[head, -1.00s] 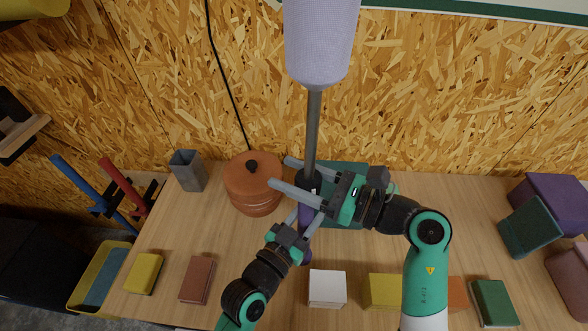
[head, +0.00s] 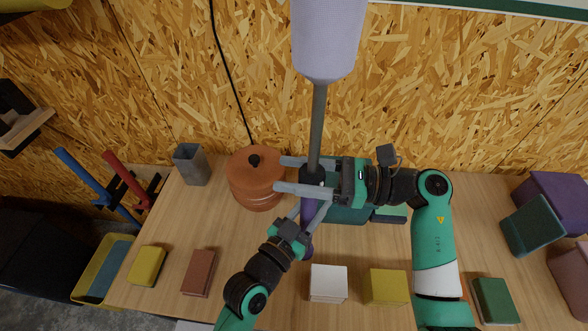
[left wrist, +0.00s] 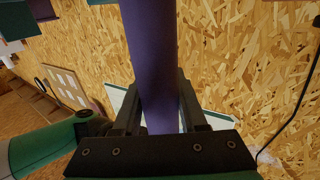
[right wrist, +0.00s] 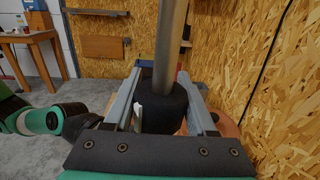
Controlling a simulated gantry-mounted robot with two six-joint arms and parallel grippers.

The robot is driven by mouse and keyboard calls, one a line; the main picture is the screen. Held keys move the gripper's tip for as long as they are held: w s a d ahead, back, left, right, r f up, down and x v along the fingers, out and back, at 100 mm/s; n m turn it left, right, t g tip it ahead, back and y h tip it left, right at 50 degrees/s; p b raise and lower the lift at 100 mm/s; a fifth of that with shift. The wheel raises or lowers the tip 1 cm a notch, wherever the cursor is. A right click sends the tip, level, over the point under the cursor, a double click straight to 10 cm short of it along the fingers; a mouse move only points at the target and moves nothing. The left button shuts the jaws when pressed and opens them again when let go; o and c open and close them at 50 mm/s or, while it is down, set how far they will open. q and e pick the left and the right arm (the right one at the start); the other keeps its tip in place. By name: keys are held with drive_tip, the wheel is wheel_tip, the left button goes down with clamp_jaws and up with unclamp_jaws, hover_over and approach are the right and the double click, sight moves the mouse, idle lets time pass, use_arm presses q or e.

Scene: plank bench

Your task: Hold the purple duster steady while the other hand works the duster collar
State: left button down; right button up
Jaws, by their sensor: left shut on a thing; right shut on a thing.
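The duster stands upright, with a pale lilac head (head: 327,40) at the top of the head view and a grey pole (head: 317,125) below it. Its purple handle (head: 307,244) shows lower down, and also fills the middle of the left wrist view (left wrist: 153,60). The black duster collar (head: 312,175) joins pole and handle; it also shows in the right wrist view (right wrist: 162,108). My left gripper (head: 307,212) is shut on the purple handle below the collar. My right gripper (head: 303,176) is shut around the black collar, fingers on either side.
A terracotta pot (head: 257,180) with a lid stands close left of the collar. A grey cup (head: 191,164) is farther left. White (head: 328,284) and yellow (head: 386,287) boxes lie in front. A dark teal box (head: 350,210) sits behind my right gripper.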

drive_tip(key=o, duration=1.4)
drive_tip(key=shift+f, duration=0.1)
drive_tip(key=d, duration=1.2)
drive_tip(key=shift+s, duration=0.4)
